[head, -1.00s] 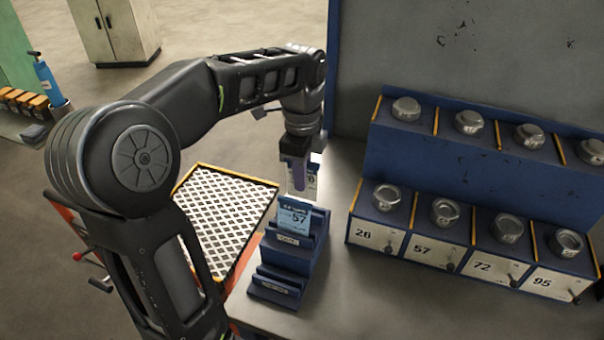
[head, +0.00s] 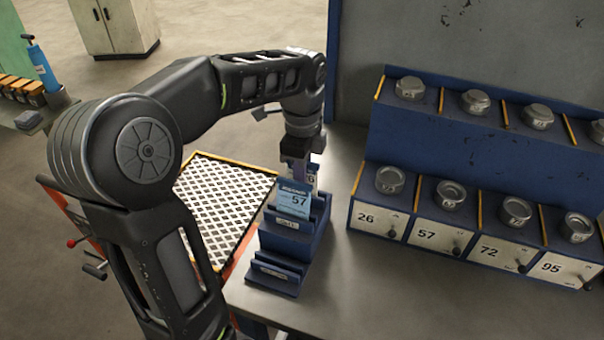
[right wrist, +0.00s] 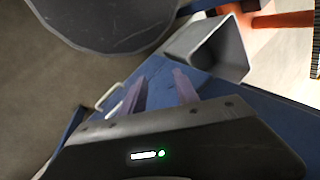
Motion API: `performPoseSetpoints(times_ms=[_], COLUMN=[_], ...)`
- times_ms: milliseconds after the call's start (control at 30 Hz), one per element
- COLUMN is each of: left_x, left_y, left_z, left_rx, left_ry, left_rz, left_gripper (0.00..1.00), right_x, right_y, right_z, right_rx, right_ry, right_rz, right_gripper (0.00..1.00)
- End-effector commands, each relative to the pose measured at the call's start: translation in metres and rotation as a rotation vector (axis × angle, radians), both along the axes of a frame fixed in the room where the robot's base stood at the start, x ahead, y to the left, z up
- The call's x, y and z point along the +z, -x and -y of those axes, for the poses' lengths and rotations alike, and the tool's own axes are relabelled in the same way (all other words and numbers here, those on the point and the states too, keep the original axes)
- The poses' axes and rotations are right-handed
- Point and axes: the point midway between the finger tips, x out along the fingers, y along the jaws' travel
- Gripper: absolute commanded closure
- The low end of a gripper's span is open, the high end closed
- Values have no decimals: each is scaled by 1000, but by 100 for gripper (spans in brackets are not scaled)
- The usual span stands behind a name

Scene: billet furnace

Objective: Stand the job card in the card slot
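My left gripper (head: 300,165) points down just behind a blue card marked 57 (head: 292,198) in the head view. It appears shut on a second, pale card (head: 311,177), mostly hidden by the gripper and the blue card. The blue card stands nearly upright in the upper part of the stepped blue card rack (head: 272,270). The rack has a lower front step with its own label. I cannot tell whether the pale card's lower edge is in a slot. My right gripper (right wrist: 160,88) shows in the right wrist view, its two fingers apart with nothing between.
A yellow-edged grating (head: 225,205) lies left of the rack. The grey bench top (head: 370,290) is clear in front of the drawers.

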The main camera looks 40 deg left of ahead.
Motion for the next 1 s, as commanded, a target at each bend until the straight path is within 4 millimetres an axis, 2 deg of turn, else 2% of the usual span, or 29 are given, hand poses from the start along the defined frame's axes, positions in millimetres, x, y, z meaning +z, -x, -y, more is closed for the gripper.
performPoseSetpoints(times_ms=[300, 333, 600, 867, 1000], left_x=[-1, -1, 0, 0, 6], left_y=[0, 0, 0, 0, 0], left_z=[0, 0, 0, 0, 0], left_rx=[0, 0, 0, 0, 0], left_ry=[0, 0, 0, 0, 0], left_rz=[0, 0, 0, 0, 1], left_gripper=[100, 88, 66, 65, 65], right_x=[0, 0, 0, 0, -1], right_y=[0, 0, 0, 0, 0], right_z=[0, 0, 0, 0, 0], right_rx=[0, 0, 0, 0, 0], right_ry=[0, 0, 0, 0, 0], right_rz=[0, 0, 0, 0, 0], right_gripper=[64, 64, 64, 64, 64])
